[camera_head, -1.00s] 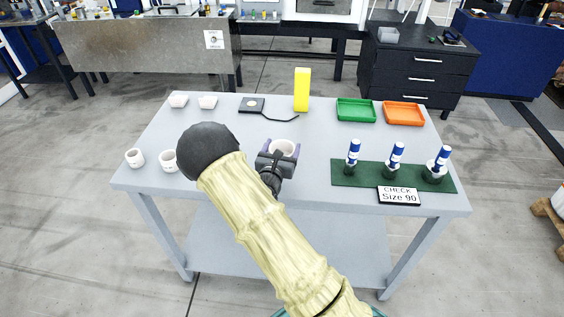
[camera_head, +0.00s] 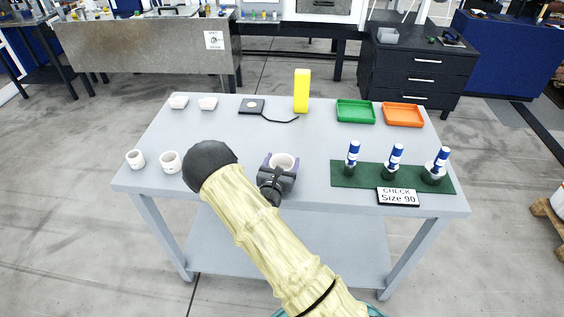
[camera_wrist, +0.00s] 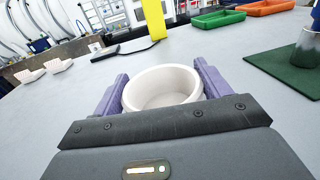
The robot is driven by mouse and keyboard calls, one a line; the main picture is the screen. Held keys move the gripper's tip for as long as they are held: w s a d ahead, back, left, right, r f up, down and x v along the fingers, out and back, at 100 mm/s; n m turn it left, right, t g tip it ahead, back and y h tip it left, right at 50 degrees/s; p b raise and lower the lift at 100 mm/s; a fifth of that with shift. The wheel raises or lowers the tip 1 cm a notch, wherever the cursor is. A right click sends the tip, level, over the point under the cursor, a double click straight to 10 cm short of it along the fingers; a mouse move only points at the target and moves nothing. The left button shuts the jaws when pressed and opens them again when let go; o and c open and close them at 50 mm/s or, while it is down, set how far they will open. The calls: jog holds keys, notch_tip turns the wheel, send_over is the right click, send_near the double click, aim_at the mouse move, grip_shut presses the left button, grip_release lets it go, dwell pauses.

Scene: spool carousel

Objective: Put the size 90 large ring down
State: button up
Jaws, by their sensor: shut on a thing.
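The large ring (camera_wrist: 162,87) is a white, cup-like ring held upright between the two purple fingers of my gripper (camera_wrist: 160,92). In the head view the ring (camera_head: 284,161) shows between the jaws of my gripper (camera_head: 281,170), over the front middle of the grey table (camera_head: 230,130). My gripper is shut on it. I cannot tell whether the ring's base touches the table, since the gripper hides it. A sign reading "CHECK Size 90" (camera_head: 398,197) stands at the front edge of the green mat.
On the green mat (camera_head: 345,181) stand several blue-and-white gauges (camera_head: 396,154). Two white rings (camera_head: 169,161) stand at left.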

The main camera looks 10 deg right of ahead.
jog(key=shift+f, duration=0.15)
jog(key=o, duration=1)
jog(key=shift+o, duration=0.2)
jog(key=b+v, duration=0.2)
jog(key=v, duration=1)
